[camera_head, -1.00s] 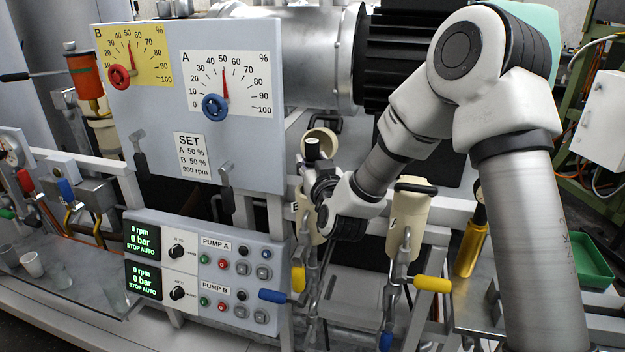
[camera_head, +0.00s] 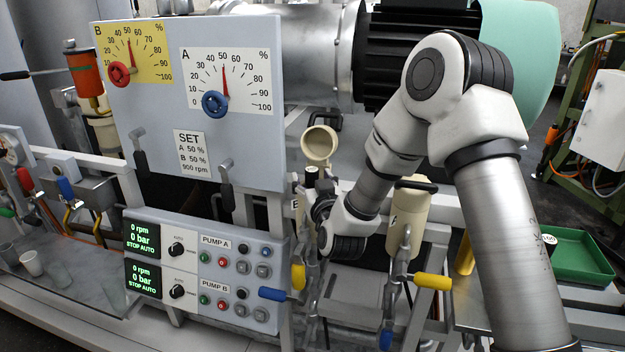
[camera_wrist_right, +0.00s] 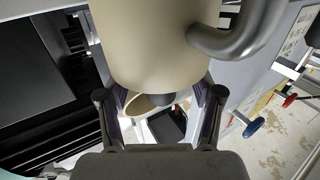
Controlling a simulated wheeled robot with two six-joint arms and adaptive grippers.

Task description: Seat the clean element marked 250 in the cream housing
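My right gripper (camera_head: 320,203) reaches in from the right, beside the left filter stand. It appears shut on a slim element with a black top (camera_head: 312,174), held upright; its 250 mark cannot be read. An open cream cup (camera_head: 319,143) shows just above and behind it. The cream housing body under the gripper is largely hidden by my arm. In the right wrist view a large cream cylinder (camera_wrist_right: 155,45) covers the fingertips, and a small grey end (camera_wrist_right: 168,98) shows past its edge between the fingers. My left gripper is out of view.
A second cream housing (camera_head: 408,215) with a black top stands close to the right of my wrist. Yellow (camera_head: 433,281) and blue (camera_head: 271,294) valve handles stick out below. The dial panel (camera_head: 190,110) stands left.

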